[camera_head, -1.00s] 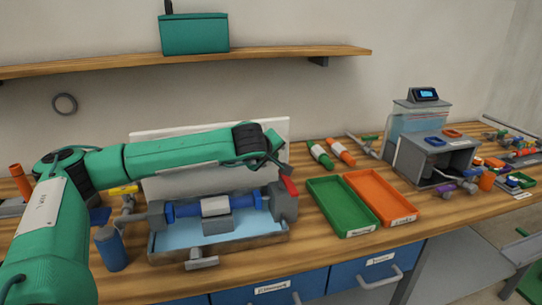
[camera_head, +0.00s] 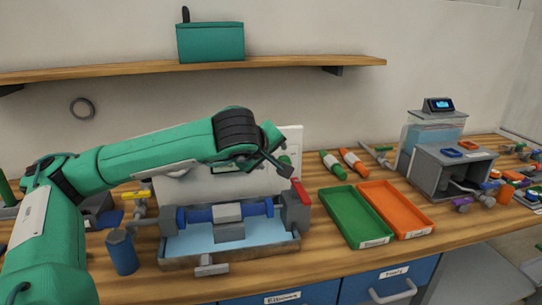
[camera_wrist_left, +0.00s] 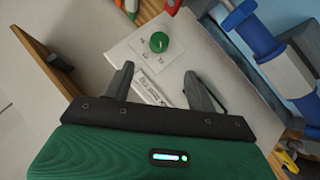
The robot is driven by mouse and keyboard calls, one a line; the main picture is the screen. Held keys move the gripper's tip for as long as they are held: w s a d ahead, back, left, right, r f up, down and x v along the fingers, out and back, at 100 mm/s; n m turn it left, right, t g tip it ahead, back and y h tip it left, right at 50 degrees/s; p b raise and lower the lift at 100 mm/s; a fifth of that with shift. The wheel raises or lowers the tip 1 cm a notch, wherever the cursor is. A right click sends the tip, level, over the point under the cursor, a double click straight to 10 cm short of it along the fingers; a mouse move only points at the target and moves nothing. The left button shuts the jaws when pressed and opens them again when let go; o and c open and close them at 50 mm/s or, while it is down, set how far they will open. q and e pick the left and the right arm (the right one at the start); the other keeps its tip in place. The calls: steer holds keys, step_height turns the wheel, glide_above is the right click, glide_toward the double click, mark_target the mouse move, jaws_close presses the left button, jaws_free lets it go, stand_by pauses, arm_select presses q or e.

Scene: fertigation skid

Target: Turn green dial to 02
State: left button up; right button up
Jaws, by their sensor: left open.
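The green dial (camera_wrist_left: 158,42) is a round knob on a white panel (camera_wrist_left: 135,50), with small markings around it that are too small to read. My right gripper is in neither view.
Below the panel, a blue cylinder unit with a red lever (camera_head: 300,190) sits in a tray (camera_head: 235,253). A green tray (camera_head: 353,216) and an orange tray (camera_head: 396,209) lie to the right. A wooden shelf (camera_head: 300,65) runs above the panel.

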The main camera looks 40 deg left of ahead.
mark_target(287, 161)
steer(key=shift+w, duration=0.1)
